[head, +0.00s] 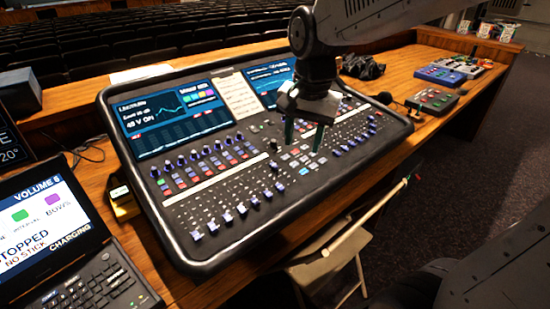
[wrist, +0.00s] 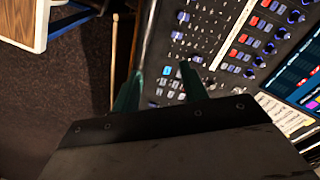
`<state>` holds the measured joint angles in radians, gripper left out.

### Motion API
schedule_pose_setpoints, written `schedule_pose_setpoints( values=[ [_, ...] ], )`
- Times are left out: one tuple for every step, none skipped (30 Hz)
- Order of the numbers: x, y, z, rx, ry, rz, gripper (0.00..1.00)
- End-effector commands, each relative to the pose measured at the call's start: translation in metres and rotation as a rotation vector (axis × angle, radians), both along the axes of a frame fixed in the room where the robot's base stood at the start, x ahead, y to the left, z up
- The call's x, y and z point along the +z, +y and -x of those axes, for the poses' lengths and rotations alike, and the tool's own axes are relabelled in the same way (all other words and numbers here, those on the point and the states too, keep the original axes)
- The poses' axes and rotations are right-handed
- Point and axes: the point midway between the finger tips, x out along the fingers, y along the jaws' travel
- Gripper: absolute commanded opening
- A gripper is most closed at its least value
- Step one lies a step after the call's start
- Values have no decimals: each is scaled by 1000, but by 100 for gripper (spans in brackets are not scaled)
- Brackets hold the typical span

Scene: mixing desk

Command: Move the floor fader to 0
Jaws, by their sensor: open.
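The mixing desk (head: 330,183) lies tilted in the middle of the head view, with a row of pale-blue fader caps (head: 241,208) along its near-left part. More faders run to the right, under and beyond my gripper. The labels are too small to read, so I cannot tell which fader is the floor one. My gripper (head: 303,142) is open and points down over the middle of the desk, with nothing between its green fingers. In the wrist view my gripper (wrist: 160,72) spans the desk's near edge region, and one fingertip is close to some knobs or fader caps (wrist: 184,17); contact cannot be told.
A laptop (head: 50,225) stands at the lower left. Small control boxes (head: 432,100) and a black bundle (head: 362,68) lie on the wooden table to the right. A folding chair (head: 330,255) stands below the table's front edge. Rows of seats are behind.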

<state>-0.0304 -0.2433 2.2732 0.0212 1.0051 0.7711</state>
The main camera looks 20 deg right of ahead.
Motion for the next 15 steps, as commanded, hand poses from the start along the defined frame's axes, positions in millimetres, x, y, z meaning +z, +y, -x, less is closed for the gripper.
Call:
schedule_pose_setpoints(
  values=[
    [-11,2,-23,-79,12,-10,44],
    [-16,4,-35,-131,13,-16,44],
    [-23,5,-50,-195,16,-25,44],
    [-29,6,-60,-240,16,-30,44],
    [-34,7,-70,-282,17,-35,44],
    [-40,9,-81,-331,19,-41,44],
    [-44,9,-88,-365,19,-45,44],
    [-48,10,-94,-394,20,-49,44],
    [-53,11,-101,-427,20,-53,44],
    [-56,11,-106,-447,20,-56,44],
    [-58,11,-109,-465,20,-58,44],
    [-61,12,-112,-481,21,-60,44],
    [-63,11,-114,-492,21,-61,44],
    [-66,11,-115,-498,21,-62,44],
    [-69,11,-117,-503,22,-62,44]
  ],
)
